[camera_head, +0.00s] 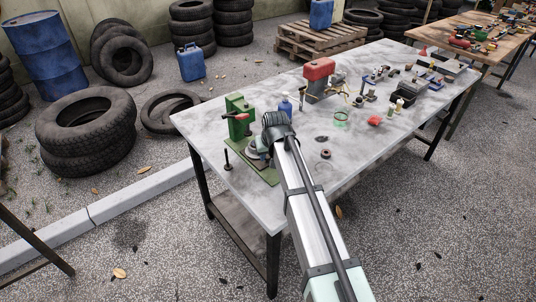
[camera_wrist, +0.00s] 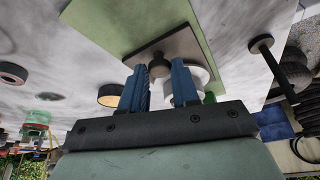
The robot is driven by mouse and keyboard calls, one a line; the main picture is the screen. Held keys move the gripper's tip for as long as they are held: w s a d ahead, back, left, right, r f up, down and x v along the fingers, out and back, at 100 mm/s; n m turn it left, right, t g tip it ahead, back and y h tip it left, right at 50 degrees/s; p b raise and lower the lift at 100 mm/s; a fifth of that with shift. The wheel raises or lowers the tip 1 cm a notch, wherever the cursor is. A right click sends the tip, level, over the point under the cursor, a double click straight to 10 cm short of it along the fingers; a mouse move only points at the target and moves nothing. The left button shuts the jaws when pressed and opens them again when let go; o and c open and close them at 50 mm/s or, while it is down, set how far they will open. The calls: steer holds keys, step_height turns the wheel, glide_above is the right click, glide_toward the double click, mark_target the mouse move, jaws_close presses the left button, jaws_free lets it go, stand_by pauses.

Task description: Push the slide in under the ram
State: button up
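The green press (camera_head: 240,118) with a red-tipped lever stands at the near left of the table. Its green base (camera_head: 268,176) shows partly behind my arm. In the wrist view, a grey square plate (camera_wrist: 190,45), seemingly the slide, lies on the green base (camera_wrist: 125,22). A dark round knob (camera_wrist: 159,65) and a white round part (camera_wrist: 202,75) are on it. My gripper (camera_wrist: 158,76) is open, its blue fingers on either side of the knob in the picture; I cannot tell whether they touch it. The ram's underside is not clear in either view.
A blue bottle (camera_head: 285,106) and a red-topped machine (camera_head: 319,79) stand behind. A dark ring (camera_head: 326,154) lies right of my arm. A dark upright rod (camera_head: 227,155) stands at the table's left edge. Bare tabletop (camera_head: 205,125) shows left of the press.

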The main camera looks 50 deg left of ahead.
jaws_close()
steer(key=a, duration=0.5)
stand_by(0.3)
steer(key=shift+o, duration=2.3)
jaws_free()
steer(key=shift+d+r, duration=0.1)
steer(key=shift+r, duration=0.05)
